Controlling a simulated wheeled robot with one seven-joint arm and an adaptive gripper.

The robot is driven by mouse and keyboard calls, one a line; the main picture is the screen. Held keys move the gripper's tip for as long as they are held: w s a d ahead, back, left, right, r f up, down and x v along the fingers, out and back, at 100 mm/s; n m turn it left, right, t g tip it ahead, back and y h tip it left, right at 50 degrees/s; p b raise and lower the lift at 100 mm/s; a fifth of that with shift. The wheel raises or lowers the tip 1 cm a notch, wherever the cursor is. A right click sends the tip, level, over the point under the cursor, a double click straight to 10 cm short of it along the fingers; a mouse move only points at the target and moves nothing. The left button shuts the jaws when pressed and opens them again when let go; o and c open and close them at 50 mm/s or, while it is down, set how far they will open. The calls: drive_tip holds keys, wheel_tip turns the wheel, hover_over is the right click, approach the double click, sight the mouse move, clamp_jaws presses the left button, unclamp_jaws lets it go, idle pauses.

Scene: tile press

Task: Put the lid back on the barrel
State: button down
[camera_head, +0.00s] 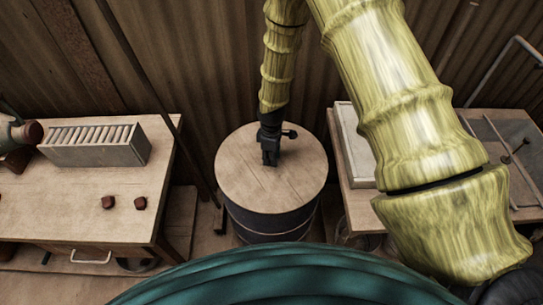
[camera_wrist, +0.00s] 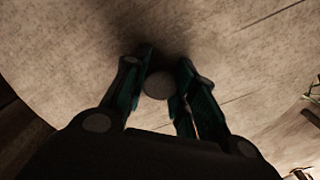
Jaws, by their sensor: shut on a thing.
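The round wooden lid (camera_head: 240,180) covers the top of the dark barrel (camera_head: 268,223) in the head view. Its edge looks roughly in line with the barrel's rim, but I cannot tell whether it rests fully down or sits slightly above. My gripper (camera_head: 270,160) points down at the lid's middle and is shut on its small round knob (camera_wrist: 158,85), which shows between the fingers in the wrist view. The lid's pale wood (camera_wrist: 75,50) fills most of that view. The barrel's inside is hidden.
A wooden table (camera_head: 60,205) on the left bears a grey ribbed box (camera_head: 95,145) and two small reddish-brown pieces (camera_head: 124,203). A second table (camera_head: 352,200) on the right bears a pale tray (camera_head: 350,150). A corrugated wall (camera_head: 200,60) stands behind the barrel.

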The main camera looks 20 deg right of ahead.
drive_tip(key=c, duration=0.6)
unclamp_jaws()
drive_tip(key=shift+r, duration=0.1)
drive_tip(key=shift+r+p, duration=2.25)
drive_tip(key=shift+r, duration=1.2)
clamp_jaws()
